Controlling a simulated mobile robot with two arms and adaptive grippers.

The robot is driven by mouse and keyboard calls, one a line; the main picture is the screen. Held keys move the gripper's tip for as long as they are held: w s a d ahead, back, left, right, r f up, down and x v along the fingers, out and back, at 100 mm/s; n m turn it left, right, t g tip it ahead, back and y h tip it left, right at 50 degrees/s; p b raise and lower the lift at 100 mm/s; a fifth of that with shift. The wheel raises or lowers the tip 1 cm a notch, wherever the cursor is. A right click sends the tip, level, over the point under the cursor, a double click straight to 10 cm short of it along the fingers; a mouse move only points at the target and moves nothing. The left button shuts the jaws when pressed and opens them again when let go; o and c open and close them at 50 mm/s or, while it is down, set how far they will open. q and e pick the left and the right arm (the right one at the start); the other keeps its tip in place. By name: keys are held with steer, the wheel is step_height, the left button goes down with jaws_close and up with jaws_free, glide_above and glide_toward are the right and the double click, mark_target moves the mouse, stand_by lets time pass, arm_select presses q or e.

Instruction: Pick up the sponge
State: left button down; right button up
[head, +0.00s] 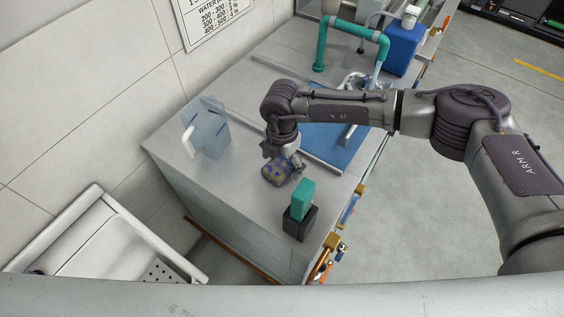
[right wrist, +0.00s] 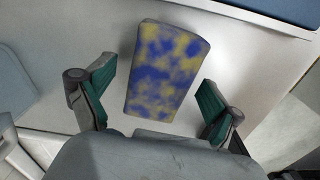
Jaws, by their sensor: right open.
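The sponge (head: 277,172) is a block mottled in blue and yellow. It lies on the grey counter (head: 243,190). My right gripper (head: 283,165) is right above it in the head view and hides part of it. In the right wrist view the sponge (right wrist: 165,70) lies between the two open green-padded fingers of my right gripper (right wrist: 158,98), with a gap on each side. The gripper holds nothing. My left gripper is in neither view.
A teal block in a black holder (head: 300,222) stands close to the sponge, near the counter's front edge. A clear jug (head: 205,128) stands at the left. A blue basin area (head: 318,108), teal pipe (head: 321,50) and blue container (head: 404,48) are farther back.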

mark_target(282, 162)
steer(key=shift+c, duration=0.6)
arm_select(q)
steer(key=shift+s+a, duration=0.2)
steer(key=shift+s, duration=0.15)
arm_select(e)
steer(key=c, duration=0.9)
